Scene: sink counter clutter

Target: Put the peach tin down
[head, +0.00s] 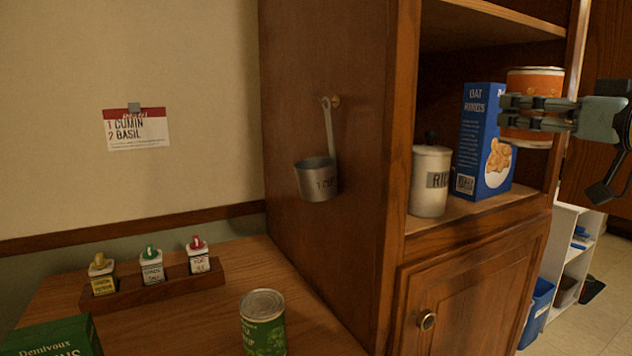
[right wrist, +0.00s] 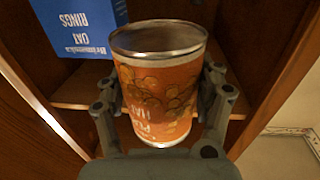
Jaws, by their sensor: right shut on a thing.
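The peach tin (head: 534,82) is orange with metal rims and is at the upper right of the head view. My right gripper (head: 535,115) is shut around it and holds it in front of the open shelf, beside the blue cereal box. In the right wrist view the tin (right wrist: 155,90) fills the middle, between the two fingers of the right gripper (right wrist: 165,105). Its printed lettering appears upside down there. Whether the tin's base touches anything is hard to tell. My left gripper is in neither view.
The shelf (head: 450,212) holds a blue oat rings box (head: 485,140) and a white rice canister (head: 430,180). A measuring cup (head: 317,178) hangs on the cabinet side. A green tin (head: 263,322), a spice rack (head: 150,288) and a green box (head: 52,338) stand on the counter.

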